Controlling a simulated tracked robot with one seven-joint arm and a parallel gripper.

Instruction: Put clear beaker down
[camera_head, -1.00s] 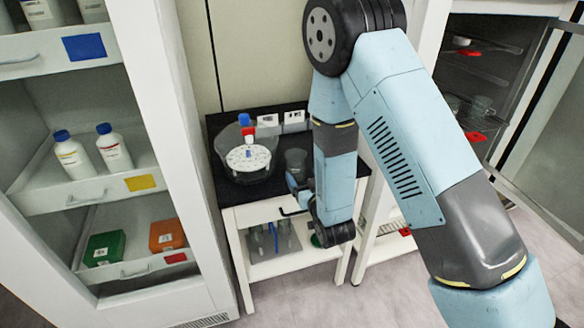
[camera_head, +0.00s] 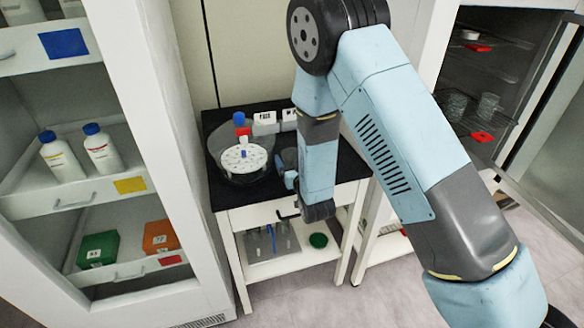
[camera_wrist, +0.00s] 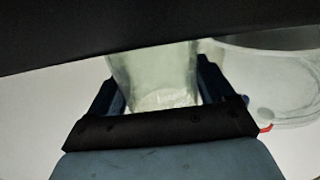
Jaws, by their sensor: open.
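A clear beaker (camera_wrist: 155,72) stands between the two fingers of my gripper (camera_wrist: 158,85) in the wrist view. The fingers are apart, one on each side of it. Whether either finger touches the glass I cannot tell. In the head view my gripper (camera_head: 288,168) is low over the black-topped table (camera_head: 225,196), right of a round clear vessel. My arm and gripper mostly hide the beaker there. Its base contact with the table top is not clearly visible.
The round clear vessel (camera_head: 257,176) with a white holed disc stands close left of my gripper. White label boxes (camera_head: 265,124) are behind it. A shelf cabinet (camera_head: 160,200) with bottles is at the left. An open chamber with glassware (camera_head: 487,105) is at the right.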

